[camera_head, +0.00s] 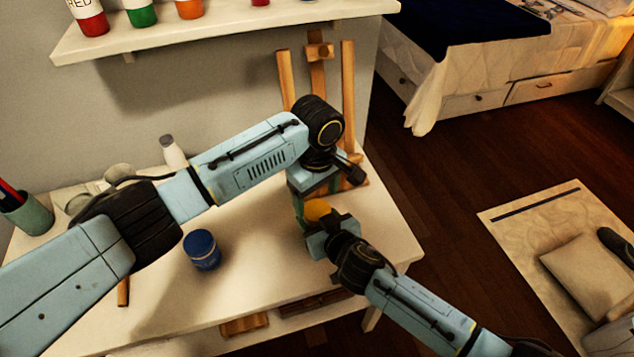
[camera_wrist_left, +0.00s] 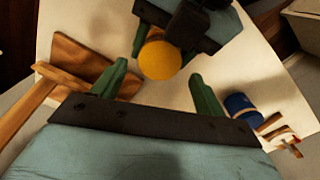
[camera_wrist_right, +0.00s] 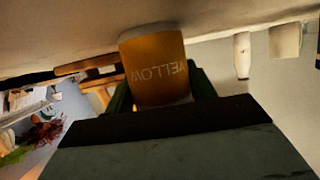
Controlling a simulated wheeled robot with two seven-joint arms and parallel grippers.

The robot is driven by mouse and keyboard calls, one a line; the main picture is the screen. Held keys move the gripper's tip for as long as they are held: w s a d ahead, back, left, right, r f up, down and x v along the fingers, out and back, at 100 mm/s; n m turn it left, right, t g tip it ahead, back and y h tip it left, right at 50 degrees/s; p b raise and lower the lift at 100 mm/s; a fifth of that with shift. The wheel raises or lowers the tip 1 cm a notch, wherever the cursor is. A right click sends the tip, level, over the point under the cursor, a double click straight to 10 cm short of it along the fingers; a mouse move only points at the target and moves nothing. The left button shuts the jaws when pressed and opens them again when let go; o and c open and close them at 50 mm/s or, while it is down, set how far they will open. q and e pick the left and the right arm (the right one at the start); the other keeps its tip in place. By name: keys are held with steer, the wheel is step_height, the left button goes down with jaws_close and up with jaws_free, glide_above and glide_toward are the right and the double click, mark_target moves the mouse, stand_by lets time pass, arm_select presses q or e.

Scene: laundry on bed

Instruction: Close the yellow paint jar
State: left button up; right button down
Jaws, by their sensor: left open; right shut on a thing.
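The yellow paint jar (camera_head: 317,209) is at the right part of the white table, near the easel. In the right wrist view its orange-yellow body (camera_wrist_right: 152,60) shows the word YELLOW upside down. My right gripper (camera_head: 331,226) is shut on the jar from the front. My left gripper (camera_head: 312,196) is open just above it, pointing down. In the left wrist view the jar's round, plain yellow top (camera_wrist_left: 160,60) lies between and beyond the two green fingers, with no clear contact. I cannot tell whether this top is a lid or open paint. No separate lid is visible.
A blue jar (camera_head: 202,250) stands on the white table (camera_head: 262,266), left of the grippers. A wooden easel (camera_head: 346,90) stands just behind. A white bottle (camera_head: 172,151) and a green brush cup (camera_head: 30,216) are at the back left. A shelf (camera_head: 230,26) hangs above.

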mark_target(317, 209)
arm_select(q)
steer(key=shift+f, duration=1.7)
steer(key=c, duration=1)
steer(key=shift+c, duration=0.2)
steer(key=m, duration=0.3)
steer(key=shift+m, duration=0.3)
steer(key=o, duration=1.1)
steer(key=shift+c, duration=0.2)
